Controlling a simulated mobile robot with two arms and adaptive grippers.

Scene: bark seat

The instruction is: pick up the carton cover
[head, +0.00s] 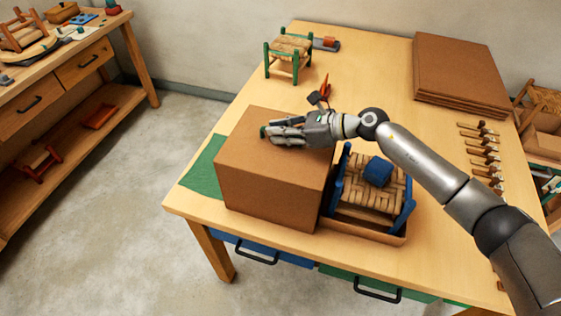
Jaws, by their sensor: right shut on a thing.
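The carton cover (272,185) is a large plain brown box shape at the table's near left, partly over a green mat (206,168). It looks upright and level. My right gripper (268,132) reaches in from the right over its top face. I cannot tell whether the cover's bottom touches the table. My left gripper is not in view.
A blue chair with a woven seat (370,190) and a blue block lies in a shallow tray (366,230), close to the cover's right. A green stool (288,52) stands behind. Stacked brown boards (459,72) and a row of tools (481,150) are at right.

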